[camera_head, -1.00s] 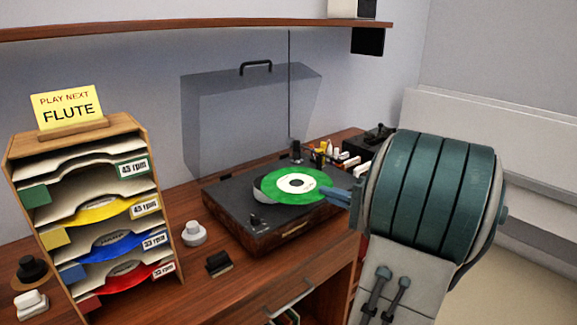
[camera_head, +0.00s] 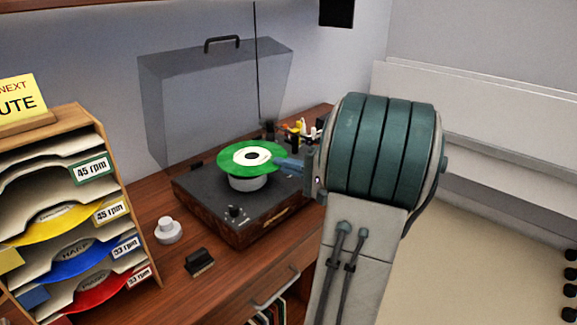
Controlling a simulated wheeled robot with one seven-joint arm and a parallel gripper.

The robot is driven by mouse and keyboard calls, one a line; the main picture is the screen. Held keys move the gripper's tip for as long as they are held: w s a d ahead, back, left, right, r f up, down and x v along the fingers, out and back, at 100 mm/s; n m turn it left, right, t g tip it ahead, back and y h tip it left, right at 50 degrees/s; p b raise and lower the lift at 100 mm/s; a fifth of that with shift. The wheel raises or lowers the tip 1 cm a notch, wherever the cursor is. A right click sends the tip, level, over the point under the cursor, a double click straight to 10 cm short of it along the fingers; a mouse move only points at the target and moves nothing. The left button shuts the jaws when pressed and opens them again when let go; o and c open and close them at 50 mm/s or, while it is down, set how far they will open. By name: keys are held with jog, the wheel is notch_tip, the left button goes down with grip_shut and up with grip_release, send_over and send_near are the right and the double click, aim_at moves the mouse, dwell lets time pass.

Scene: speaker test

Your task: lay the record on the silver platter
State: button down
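The green record (camera_head: 232,161) with a white label is above the silver platter (camera_head: 247,184) of the turntable (camera_head: 262,208). It looks roughly level. The platter's near side shows below the record; the rest is hidden by it. My gripper (camera_head: 285,163) reaches in from the right, with its blue fingers at the record's right edge, and appears shut on it. I cannot tell exactly how large the gap between record and platter is.
The turntable's clear lid (camera_head: 210,105) stands open behind it. A record rack (camera_head: 140,240) with colored sleeves stands at the left. A white knobbed object (camera_head: 168,231) and a black block (camera_head: 199,262) lie between rack and turntable. Small bottles (camera_head: 297,133) stand behind my gripper.

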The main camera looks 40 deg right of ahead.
jog(key=shift+w+a+f, duration=0.1)
jog(key=shift+w+f, duration=0.05)
jog(key=shift+w, duration=0.5)
jog(key=shift+w+a+f, duration=0.1)
jog(key=shift+w+f, duration=0.05)
jog(key=shift+w, duration=0.45)
jog(key=shift+f+b, duration=1.05)
jog(key=shift+f, duration=0.5)
jog(key=shift+s+f, duration=0.1)
jog(key=c, duration=1.6)
grip_release()
jog(key=shift+c, duration=0.8)
jog(key=b+v, duration=0.1)
jog(key=v, duration=0.6)
jog(key=shift+b, duration=0.35)
